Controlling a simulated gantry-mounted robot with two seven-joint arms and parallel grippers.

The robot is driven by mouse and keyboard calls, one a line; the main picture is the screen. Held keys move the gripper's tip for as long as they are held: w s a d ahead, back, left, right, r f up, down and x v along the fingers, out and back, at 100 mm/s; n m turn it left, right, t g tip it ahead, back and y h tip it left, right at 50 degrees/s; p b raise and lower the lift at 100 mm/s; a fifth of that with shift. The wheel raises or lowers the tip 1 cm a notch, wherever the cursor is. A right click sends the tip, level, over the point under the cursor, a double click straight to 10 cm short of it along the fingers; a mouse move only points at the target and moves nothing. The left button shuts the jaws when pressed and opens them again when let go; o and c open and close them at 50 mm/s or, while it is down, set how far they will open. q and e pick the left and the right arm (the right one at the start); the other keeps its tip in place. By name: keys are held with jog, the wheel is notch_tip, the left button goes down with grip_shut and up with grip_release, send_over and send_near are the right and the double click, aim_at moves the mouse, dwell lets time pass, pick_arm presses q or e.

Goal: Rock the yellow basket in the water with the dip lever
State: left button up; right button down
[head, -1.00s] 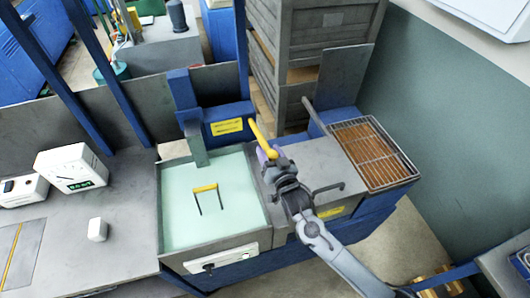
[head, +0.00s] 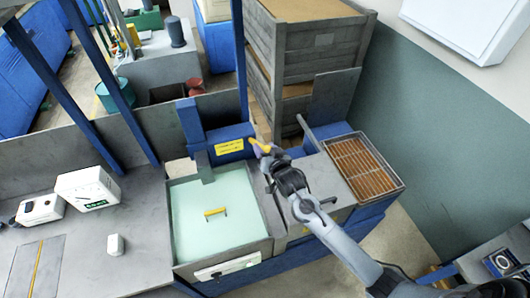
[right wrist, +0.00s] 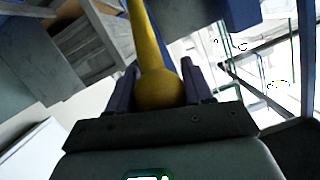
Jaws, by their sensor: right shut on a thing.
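The yellow basket shows only as its yellow handle (head: 215,212) just above the pale green water (head: 212,235) of the tank; the rest of it is hidden under the water. The yellow dip lever (head: 259,146) sticks out beside the blue post with the yellow label, behind and right of the tank. My right gripper (head: 266,155) is shut on the lever's end. In the right wrist view the rounded yellow knob of the lever (right wrist: 158,88) sits between the two dark fingers (right wrist: 160,85). My left gripper is not in view.
A wire rack over a brown tray (head: 362,168) stands right of the tank. A white gauge box (head: 88,188) and a small white block (head: 115,244) are on the grey bench at left. Grey crates (head: 305,55) are stacked behind.

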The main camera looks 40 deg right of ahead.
jog(key=shift+r, duration=0.25)
jog(key=c, duration=0.8)
grip_release()
jog(key=shift+d, duration=0.1)
jog(key=o, duration=0.3)
jog(key=shift+w, duration=0.15)
jog(key=shift+f, duration=0.1)
jog(key=shift+s, duration=0.55)
jog(key=shift+b+v, duration=0.9)
jog(key=shift+v, duration=4.1)
